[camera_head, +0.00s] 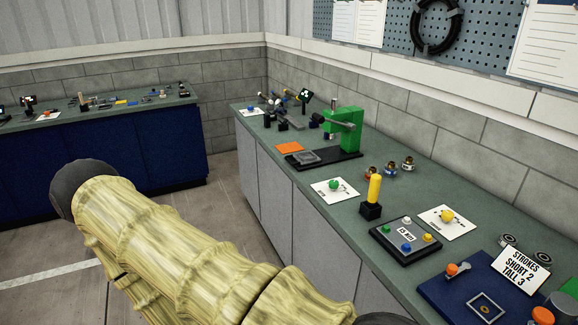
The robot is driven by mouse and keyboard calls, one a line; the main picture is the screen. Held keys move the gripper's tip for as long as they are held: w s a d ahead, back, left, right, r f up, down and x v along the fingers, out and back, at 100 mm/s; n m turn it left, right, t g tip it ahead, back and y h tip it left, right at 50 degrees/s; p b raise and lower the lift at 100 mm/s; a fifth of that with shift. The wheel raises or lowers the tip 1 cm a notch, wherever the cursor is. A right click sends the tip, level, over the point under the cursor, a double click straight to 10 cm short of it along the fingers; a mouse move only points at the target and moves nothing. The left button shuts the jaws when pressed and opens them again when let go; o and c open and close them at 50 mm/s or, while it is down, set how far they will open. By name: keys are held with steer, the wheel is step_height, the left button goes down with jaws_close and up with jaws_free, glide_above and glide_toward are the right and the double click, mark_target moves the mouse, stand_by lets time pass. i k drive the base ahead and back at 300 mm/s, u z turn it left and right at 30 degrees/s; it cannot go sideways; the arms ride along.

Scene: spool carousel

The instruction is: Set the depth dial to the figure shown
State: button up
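No depth dial can be made out for certain. A dark control box (385,240) with a small white label and blue, green and yellow buttons lies on the right-hand bench; the label's text is too small to read surely. A green press (348,128) stands further back on that bench. White cards with a green knob (334,184) and a yellow knob (446,215) lie near them; their markings are unclear. My arm, in a yellowish sleeve, fills the lower left. My gripper is not in view.
A yellow-handled tool (374,190) stands upright on the right bench (300,178). A sign (522,268) reads "STROKES SHORT 2 TALL 3" beside a blue board (450,296). A blue bench (150,148) stands at the back left. The floor between the benches is clear.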

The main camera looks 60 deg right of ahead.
mark_target(334, 184)
steer(key=u, duration=0.05)
steer(key=i, duration=0.95)
steer(key=z, duration=0.9)
steer(key=i, duration=1)
steer(key=z, duration=1.1)
